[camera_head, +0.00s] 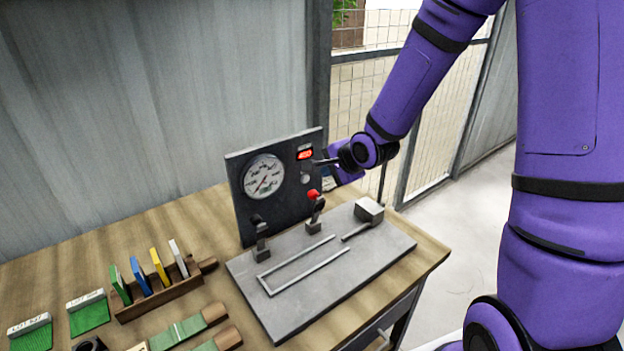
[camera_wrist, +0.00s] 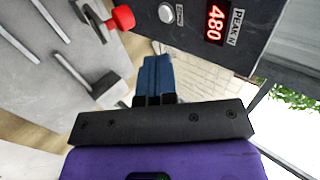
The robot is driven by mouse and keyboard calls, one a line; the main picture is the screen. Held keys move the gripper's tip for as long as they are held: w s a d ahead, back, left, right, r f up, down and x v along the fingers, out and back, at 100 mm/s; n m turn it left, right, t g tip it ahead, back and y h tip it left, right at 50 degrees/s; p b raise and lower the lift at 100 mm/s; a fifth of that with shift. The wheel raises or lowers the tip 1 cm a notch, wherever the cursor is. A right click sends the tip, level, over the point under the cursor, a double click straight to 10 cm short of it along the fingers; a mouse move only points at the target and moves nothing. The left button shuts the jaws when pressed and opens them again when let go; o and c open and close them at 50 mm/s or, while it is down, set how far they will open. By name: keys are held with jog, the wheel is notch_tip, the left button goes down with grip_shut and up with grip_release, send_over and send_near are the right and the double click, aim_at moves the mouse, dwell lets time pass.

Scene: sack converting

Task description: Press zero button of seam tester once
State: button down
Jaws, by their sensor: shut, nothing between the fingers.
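The seam tester has an upright dark panel (camera_head: 283,212) on a grey base plate (camera_head: 365,262). The panel carries a round dial gauge (camera_head: 264,176) and a red lit display (camera_head: 304,154), which reads 480 beside a "PEAK N" label in the wrist view (camera_wrist: 215,24). The round silver zero button (camera_head: 306,178) is below the display; in the wrist view the button (camera_wrist: 166,13) has a small label beside it. My gripper (camera_head: 317,162) is shut and empty, in front of the panel's right side. In the wrist view its blue fingers (camera_wrist: 157,62) point towards the button, with a gap in the picture.
A red-topped clamp (camera_head: 313,198) stands on the base close to the panel; its red knob also shows in the wrist view (camera_wrist: 123,17). A wooden rack (camera_head: 160,299) of coloured cards and green swatches (camera_head: 88,312) lie on the wooden table (camera_head: 430,249). Mesh fencing stands behind.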

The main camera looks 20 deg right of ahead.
aim_at(307, 182)
jog(key=shift+w+f, duration=0.1)
jog(key=x, duration=0.9)
jog(key=shift+w+a+f, duration=0.1)
jog(key=shift+w+f, duration=0.15)
jog(key=shift+f, duration=0.05)
